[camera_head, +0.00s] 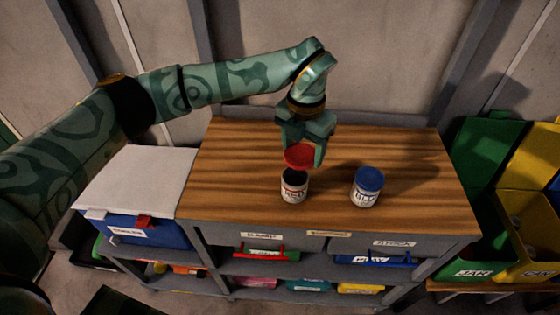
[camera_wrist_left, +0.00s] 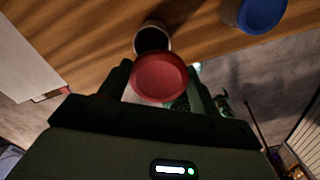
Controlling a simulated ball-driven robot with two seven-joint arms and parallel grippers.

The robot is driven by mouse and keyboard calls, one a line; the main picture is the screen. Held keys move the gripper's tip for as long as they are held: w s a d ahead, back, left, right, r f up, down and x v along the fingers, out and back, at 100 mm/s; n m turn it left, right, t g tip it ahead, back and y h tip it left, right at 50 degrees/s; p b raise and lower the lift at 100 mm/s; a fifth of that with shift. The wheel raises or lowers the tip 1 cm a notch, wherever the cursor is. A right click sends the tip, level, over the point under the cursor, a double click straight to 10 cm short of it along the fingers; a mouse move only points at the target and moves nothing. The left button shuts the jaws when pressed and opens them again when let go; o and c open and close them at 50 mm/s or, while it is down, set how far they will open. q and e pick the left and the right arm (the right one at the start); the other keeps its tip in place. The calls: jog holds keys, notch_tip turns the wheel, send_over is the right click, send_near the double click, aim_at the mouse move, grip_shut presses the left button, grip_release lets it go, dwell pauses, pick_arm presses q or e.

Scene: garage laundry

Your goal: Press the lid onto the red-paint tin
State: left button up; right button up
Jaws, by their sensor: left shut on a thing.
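The red lid (camera_head: 299,156) is held by my left gripper (camera_head: 303,146), above the open red-paint tin (camera_head: 294,189). The tin is white with a red label, stands upright on the wooden worktop, and shows a dark inside. In the left wrist view the red lid (camera_wrist_left: 159,77) sits between the two fingers of my left gripper (camera_wrist_left: 157,84), and the dark tin opening (camera_wrist_left: 152,38) shows beyond it, apart from the lid. My right gripper is not in view.
A tin with a blue lid (camera_head: 367,186) stands upright to the right on the wooden worktop (camera_head: 410,150). A blue box with a pale top (camera_head: 140,185) is at the left. Green (camera_head: 490,170) and yellow (camera_head: 525,215) bins stand at the right. The worktop's right side is clear.

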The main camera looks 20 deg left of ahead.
pick_arm(q)
jog(key=shift+w+a+f, duration=0.2)
jog(key=shift+w+a, duration=0.2)
jog(key=shift+w, duration=0.2)
jog(key=shift+w+a+f, duration=0.1)
jog(key=shift+a+f, duration=0.05)
notch_tip(320, 180, down, 4)
jog(key=b, duration=0.3)
jog(key=shift+f+b, duration=0.25)
jog(key=shift+b, duration=0.15)
jog(key=shift+f, duration=0.8)
jog(key=shift+f, duration=0.6)
dwell(0.4)
jog(key=o, duration=1.3)
